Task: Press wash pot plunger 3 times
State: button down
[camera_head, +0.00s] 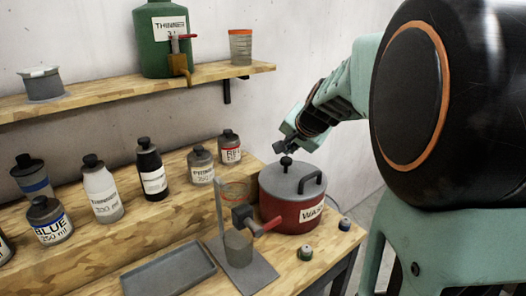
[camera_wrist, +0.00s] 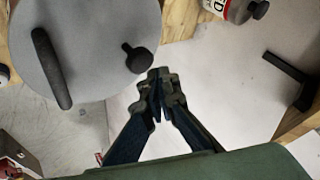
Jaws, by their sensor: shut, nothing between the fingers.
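The wash pot (camera_head: 283,213) is a red pot with a grey lid and a label reading "WAS…", at the right end of the bench. Its lid (camera_wrist: 95,30) fills the upper left of the wrist view. The black plunger knob (camera_head: 286,161) stands up from the lid, beside a black arched handle (camera_head: 310,182). The knob (camera_wrist: 140,60) and the handle (camera_wrist: 50,68) also show in the wrist view. My gripper (camera_head: 283,148) is shut and empty, close above the plunger. In the wrist view its fingertips (camera_wrist: 160,76) appear just beside the knob; contact cannot be told.
A stand with a cup and red-handled valve (camera_head: 243,218) is left of the pot. Several labelled bottles (camera_head: 100,185) line the raised step. A grey tray (camera_head: 168,274) lies in front. Two small round items (camera_head: 305,252) (camera_head: 344,224) sit near the bench edge. A shelf (camera_head: 110,97) hangs above.

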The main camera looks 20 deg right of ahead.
aim_at(287, 160)
notch_tip(287, 160, up, 5)
jog(key=p, duration=0.4)
jog(key=shift+r, duration=0.1)
dwell(1.9)
notch_tip(287, 160, up, 4)
jog(key=shift+f+p, duration=0.1)
jog(key=shift+p, duration=0.35)
jog(key=shift+f, duration=0.1)
notch_tip(287, 160, down, 9)
jog(key=b, duration=0.7)
dwell(1.4)
